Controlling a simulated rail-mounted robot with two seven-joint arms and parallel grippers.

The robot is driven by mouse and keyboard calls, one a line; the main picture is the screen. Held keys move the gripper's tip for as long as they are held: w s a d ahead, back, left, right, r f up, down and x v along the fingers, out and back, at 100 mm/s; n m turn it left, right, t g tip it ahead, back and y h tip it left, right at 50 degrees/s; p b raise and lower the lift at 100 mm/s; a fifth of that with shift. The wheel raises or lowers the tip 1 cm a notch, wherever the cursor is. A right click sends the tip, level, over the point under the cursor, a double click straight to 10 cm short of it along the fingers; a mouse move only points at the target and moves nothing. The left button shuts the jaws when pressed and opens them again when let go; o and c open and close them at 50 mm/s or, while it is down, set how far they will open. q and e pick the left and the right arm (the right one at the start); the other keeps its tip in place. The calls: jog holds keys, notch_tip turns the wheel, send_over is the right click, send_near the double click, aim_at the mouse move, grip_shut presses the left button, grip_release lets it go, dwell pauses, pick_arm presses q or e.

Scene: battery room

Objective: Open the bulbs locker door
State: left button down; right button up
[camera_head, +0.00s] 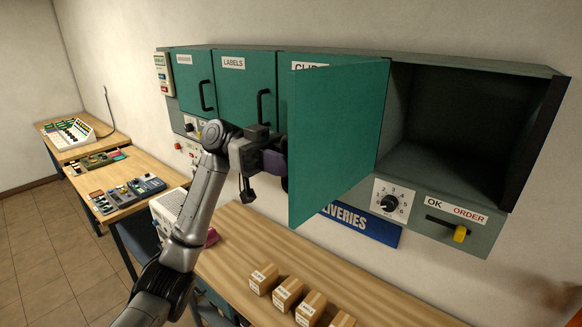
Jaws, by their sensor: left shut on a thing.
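The locker door (335,145) is a teal panel standing wide open, hinged on the left side of a dark, empty-looking compartment (450,120). Its plain inner face shows; its outer face, any label and its handle are hidden, so I cannot read that it is the bulbs door. My left gripper (280,165) is at the outer side of this door, near its free edge. It is shut, apparently on the door's handle, with the fingertips partly hidden behind the panel. My right gripper is not in view.
Shut doors, including LABELS (245,90) and a partly covered CLIPS label (309,67), are left of the open door. Below the compartment are a numbered dial (390,203) and a yellow-knobbed slider (459,233). Small boxes (288,292) stand on the wooden bench (235,240).

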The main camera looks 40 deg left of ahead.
pick_arm(q)
jog(key=shift+f, duration=0.1)
jog(key=c, duration=1.1)
grip_release()
jog(key=shift+c, duration=0.2)
jog(key=shift+a, duration=0.1)
jog(key=a+b, duration=0.2)
jog(key=a, duration=1.1)
jog(key=shift+a+b, duration=0.35)
jog(key=shift+b, duration=0.05)
